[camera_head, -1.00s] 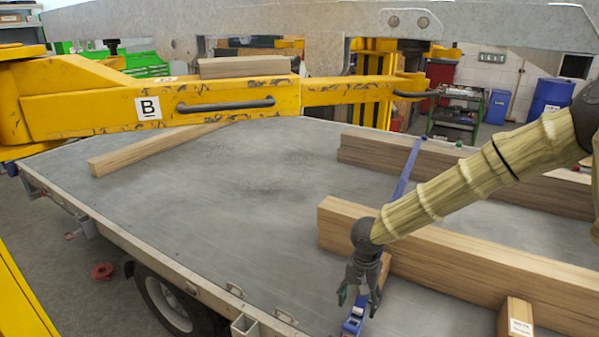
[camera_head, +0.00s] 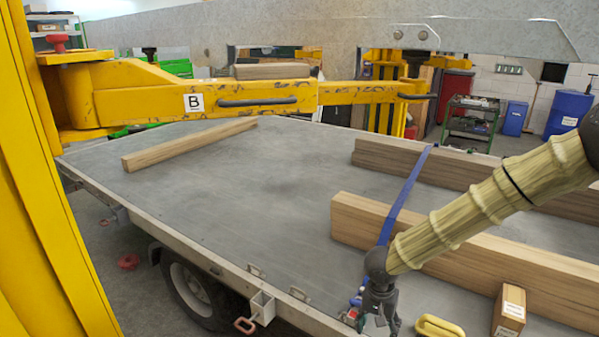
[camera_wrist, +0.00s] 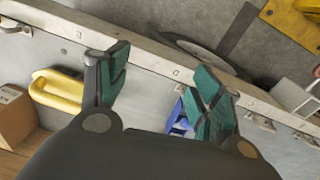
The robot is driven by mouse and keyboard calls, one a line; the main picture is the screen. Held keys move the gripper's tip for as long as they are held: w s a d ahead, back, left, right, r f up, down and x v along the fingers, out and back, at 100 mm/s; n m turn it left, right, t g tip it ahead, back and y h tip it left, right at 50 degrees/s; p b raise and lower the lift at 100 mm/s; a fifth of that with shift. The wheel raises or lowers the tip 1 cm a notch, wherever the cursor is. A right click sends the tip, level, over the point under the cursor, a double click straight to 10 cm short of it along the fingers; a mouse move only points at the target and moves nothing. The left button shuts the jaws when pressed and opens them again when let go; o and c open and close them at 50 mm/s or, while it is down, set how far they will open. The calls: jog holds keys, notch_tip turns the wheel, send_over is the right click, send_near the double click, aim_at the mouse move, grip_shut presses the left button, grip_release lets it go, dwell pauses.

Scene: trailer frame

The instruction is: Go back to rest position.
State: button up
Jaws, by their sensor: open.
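My gripper (camera_head: 378,318) hangs at the low right of the head view, near the front edge of the trailer bed (camera_head: 250,215). Its green-padded fingers are spread apart in the wrist view (camera_wrist: 160,92), with nothing between them. A blue strap (camera_head: 408,193) runs over the long wooden beams behind my gripper. A blue part, seemingly its ratchet, shows beside one finger in the wrist view (camera_wrist: 180,118). My arm reaches in from the right of the head view.
Wooden beams (camera_head: 480,262) lie on the right of the bed. A small labelled block (camera_head: 509,312) and a yellow handle-like object (camera_head: 440,327) are close to my gripper. A yellow lift arm marked B (camera_head: 265,97) spans the back. The bed's middle is clear.

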jog(key=s+d+f+n+t+h, duration=0.2)
jog(key=s+d+f+n, duration=0.15)
jog(key=s+f, duration=1.15)
jog(key=s+f+n+g+y, duration=0.1)
jog(key=s+f, duration=0.1)
jog(key=s, duration=0.8)
jog(key=s+a+f+n+g+y, duration=0.1)
jog(key=s+f, duration=0.2)
jog(key=s, duration=0.7)
jog(key=shift+s+a+y, duration=0.15)
jog(key=shift+s+y, duration=0.05)
jog(key=shift+y, duration=0.2)
